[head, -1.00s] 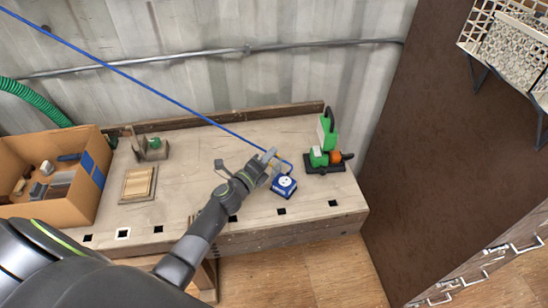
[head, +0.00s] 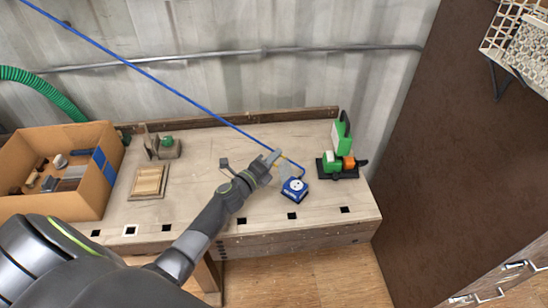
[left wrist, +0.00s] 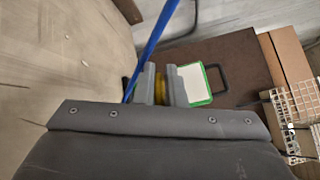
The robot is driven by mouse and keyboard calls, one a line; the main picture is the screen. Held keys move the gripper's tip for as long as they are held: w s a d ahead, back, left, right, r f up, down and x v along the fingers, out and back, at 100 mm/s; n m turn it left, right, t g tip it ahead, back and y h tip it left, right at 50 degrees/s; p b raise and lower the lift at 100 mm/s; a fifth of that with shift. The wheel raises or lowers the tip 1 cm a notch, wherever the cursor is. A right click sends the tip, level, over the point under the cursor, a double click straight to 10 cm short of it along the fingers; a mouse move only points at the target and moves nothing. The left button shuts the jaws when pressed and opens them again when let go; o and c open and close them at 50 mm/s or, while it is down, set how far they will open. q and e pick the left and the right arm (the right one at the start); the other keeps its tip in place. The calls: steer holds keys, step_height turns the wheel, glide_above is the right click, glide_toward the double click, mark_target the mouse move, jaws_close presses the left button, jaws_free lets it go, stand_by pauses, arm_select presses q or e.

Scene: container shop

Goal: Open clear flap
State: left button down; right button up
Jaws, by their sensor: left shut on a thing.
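A small blue box with a round white socket face (head: 295,188) sits on the workbench. A pale, see-through patch that looks like the clear flap (head: 286,174) shows at the box's upper left side; its edges are hard to make out. My left gripper (head: 273,158) is just up and left of the box. In the left wrist view its fingers (left wrist: 161,86) are shut on a small yellow thing (left wrist: 161,88); I cannot tell whether this is part of the flap. The box is hidden in that view. My right gripper is not in view.
A blue cable (head: 180,95) runs from the upper left down past the gripper to the box. A green and black tool (head: 342,145) stands right of it. A cardboard box (head: 85,205), a wooden block (head: 149,181) and a small holder (head: 160,148) are on the left.

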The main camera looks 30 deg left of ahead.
arm_select(q)
steer(key=shift+s+f, duration=0.1)
steer(key=shift+f, duration=0.2)
steer(key=c, duration=1.7)
jaws_free()
steer(key=shift+o, duration=0.7)
steer(key=shift+r, duration=0.1)
steer(key=s+a+b, duration=0.3)
steer(key=s, duration=1.4)
steer(key=shift+a, duration=0.15)
steer(key=shift+w, duration=0.1)
